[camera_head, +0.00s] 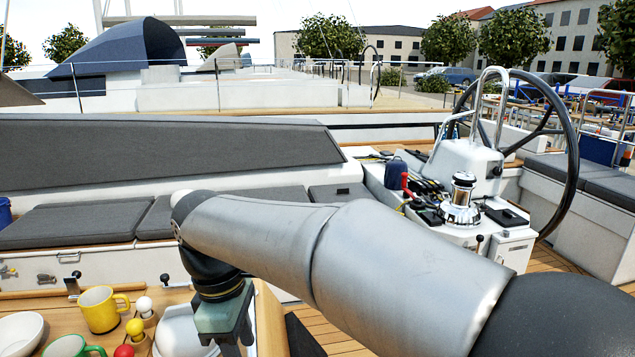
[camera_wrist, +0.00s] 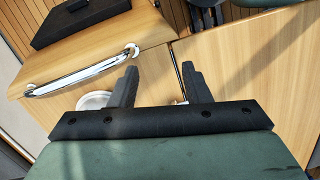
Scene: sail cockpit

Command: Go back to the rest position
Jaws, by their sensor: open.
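My gripper (camera_wrist: 157,88) shows in the wrist view with its two dark fingers apart and nothing between them. It points down over a light wooden surface (camera_wrist: 245,70). In the head view my arm reaches across the middle, and the gripper's green body (camera_head: 222,318) hangs at the right end of the cockpit table (camera_head: 60,305). The fingertips are hidden in the head view. A white round thing (camera_wrist: 95,100) lies partly behind the left finger in the wrist view.
A yellow mug (camera_head: 101,309), a white bowl (camera_head: 19,333), a green mug (camera_head: 68,346) and small knobbed items (camera_head: 135,328) crowd the table left of my gripper. A chrome handle (camera_wrist: 80,75) lies close by. The steering wheel (camera_head: 572,150) and winch (camera_head: 461,200) stand right.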

